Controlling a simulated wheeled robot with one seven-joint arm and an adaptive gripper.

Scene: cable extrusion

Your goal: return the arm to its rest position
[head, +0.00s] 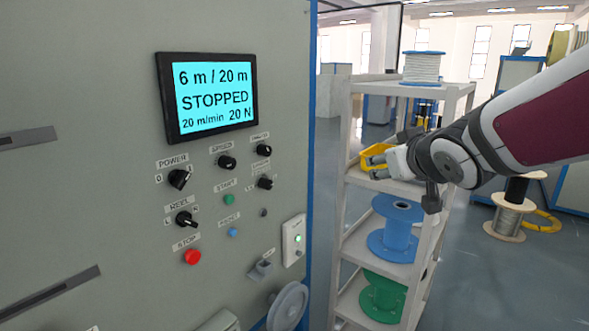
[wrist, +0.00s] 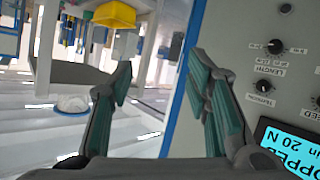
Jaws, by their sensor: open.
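My arm reaches in from the right in the head view. My gripper (head: 374,167) is in front of the shelf rack, to the right of the control panel. In the wrist view my gripper (wrist: 162,78) has its two green-padded fingers apart with nothing between them. The panel (head: 80,200) stands on the left in the head view. Its screen (head: 213,97) reads 6 m / 20 m, STOPPED, 20 m/min, 20 N. The gripper is apart from the panel's knobs and buttons.
The rack (head: 350,205) holds a white spool (head: 422,67), a yellow bin (head: 372,152) close behind my gripper, a blue spool (head: 390,232) and a green spool (head: 382,297). More cable spools (head: 507,218) stand on the floor at right. Floor is open at lower right.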

